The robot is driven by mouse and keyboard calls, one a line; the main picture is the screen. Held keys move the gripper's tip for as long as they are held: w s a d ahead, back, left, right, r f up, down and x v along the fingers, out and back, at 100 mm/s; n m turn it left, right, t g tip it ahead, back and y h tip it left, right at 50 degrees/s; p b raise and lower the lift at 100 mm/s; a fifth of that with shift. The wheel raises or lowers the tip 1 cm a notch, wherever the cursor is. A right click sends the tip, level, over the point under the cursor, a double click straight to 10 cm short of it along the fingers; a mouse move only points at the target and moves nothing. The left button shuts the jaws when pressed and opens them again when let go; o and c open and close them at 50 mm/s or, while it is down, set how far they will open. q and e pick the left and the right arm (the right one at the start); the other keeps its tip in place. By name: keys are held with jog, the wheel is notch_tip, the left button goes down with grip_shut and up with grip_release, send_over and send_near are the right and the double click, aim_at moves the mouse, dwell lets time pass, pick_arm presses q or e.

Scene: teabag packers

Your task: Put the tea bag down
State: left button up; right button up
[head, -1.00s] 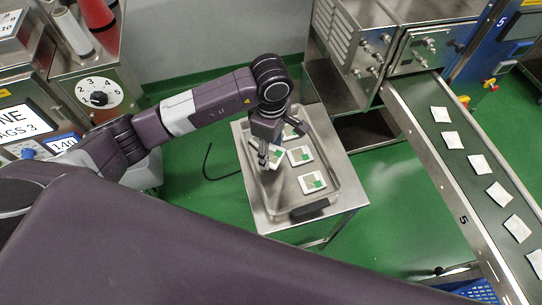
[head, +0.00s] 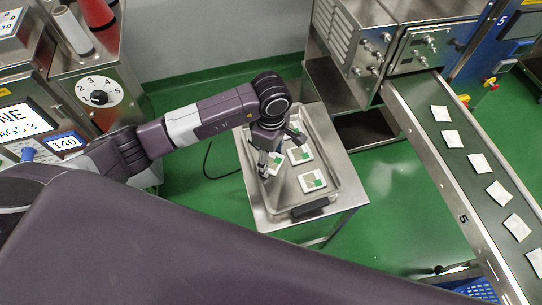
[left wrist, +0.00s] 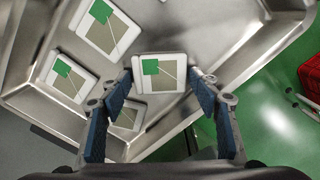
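I cannot tell whether the tea bag touches the tray floor. Other tea bags lie in the tray, one (head: 300,155) to the right and one (head: 312,182) nearer the front. My right gripper is not in view.
The tray rests on a steel table. More tea bags show in the left wrist view, one at the top left (left wrist: 108,27) and one at the left (left wrist: 68,77). A conveyor (head: 470,180) with several white packets runs at the right. Green floor lies between.

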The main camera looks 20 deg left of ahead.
aim_at(271, 161)
pick_arm(q)
jog(key=shift+r, duration=0.1)
jog(key=shift+r, duration=0.2)
notch_tip(271, 161, up, 12)
jog(key=b, duration=0.1)
jog(key=shift+f, duration=0.15)
dwell(0.4)
